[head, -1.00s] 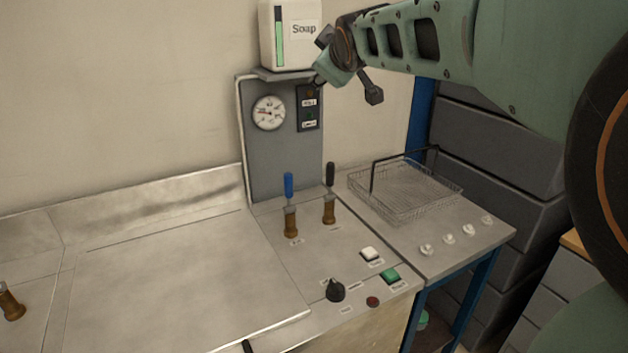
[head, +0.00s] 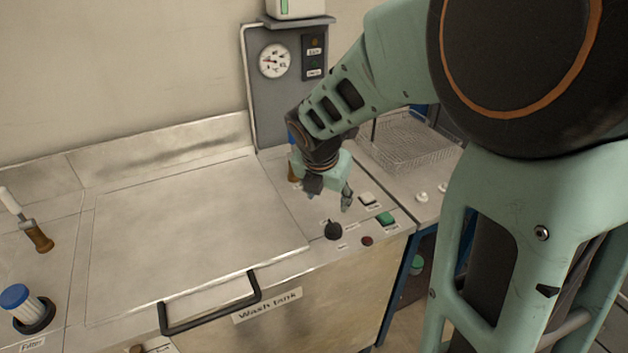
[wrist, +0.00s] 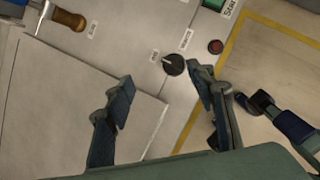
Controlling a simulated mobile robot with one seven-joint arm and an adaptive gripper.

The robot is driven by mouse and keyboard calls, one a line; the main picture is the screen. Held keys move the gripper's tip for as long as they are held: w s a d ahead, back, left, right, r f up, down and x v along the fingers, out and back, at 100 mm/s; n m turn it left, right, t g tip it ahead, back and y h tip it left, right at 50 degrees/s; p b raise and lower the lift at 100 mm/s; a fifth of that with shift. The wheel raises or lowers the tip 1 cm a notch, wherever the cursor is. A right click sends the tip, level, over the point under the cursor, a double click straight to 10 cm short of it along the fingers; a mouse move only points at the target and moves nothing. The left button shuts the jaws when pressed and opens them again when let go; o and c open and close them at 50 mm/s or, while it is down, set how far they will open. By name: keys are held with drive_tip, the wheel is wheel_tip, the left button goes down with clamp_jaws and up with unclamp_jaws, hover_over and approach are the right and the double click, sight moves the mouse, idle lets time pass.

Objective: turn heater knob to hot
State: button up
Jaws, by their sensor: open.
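The heater knob (head: 333,230) is a round black knob on the steel bench top near its front edge. It also shows in the wrist view (wrist: 174,65), with a pale pointer mark aimed toward the upper left. Small labels lie beside it, too blurred to read surely. My gripper (head: 330,192) is open and empty, pointing down above the panel just behind the knob in the head view. In the wrist view my gripper's fingers (wrist: 160,85) are spread apart, with the knob between them and close to the right fingertip. I see no contact with the knob.
A red button (head: 367,241), a green button (head: 385,218) and a white button (head: 367,199) sit right of the knob. The wash tank lid (head: 190,235) with its black handle (head: 212,312) lies left. A wire basket (head: 410,140) stands behind right. A gauge (head: 275,60) is on the back panel.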

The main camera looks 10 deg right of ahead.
sight(333, 226)
drive_tip(key=shift+n+g, duration=0.3)
drive_tip(key=shift+n, duration=0.4)
drive_tip(key=x, duration=0.4)
drive_tip(key=s+b+x, duration=0.1)
drive_tip(key=x, duration=0.2)
drive_tip(key=s+b+x, duration=0.1)
drive_tip(key=x, duration=0.3)
drive_tip(key=shift+d+f, duration=0.2)
drive_tip(key=shift+f, duration=0.5)
drive_tip(key=c, duration=1.2)
drive_tip(key=shift+o, duration=0.2)
drive_tip(key=shift+b, duration=0.3)
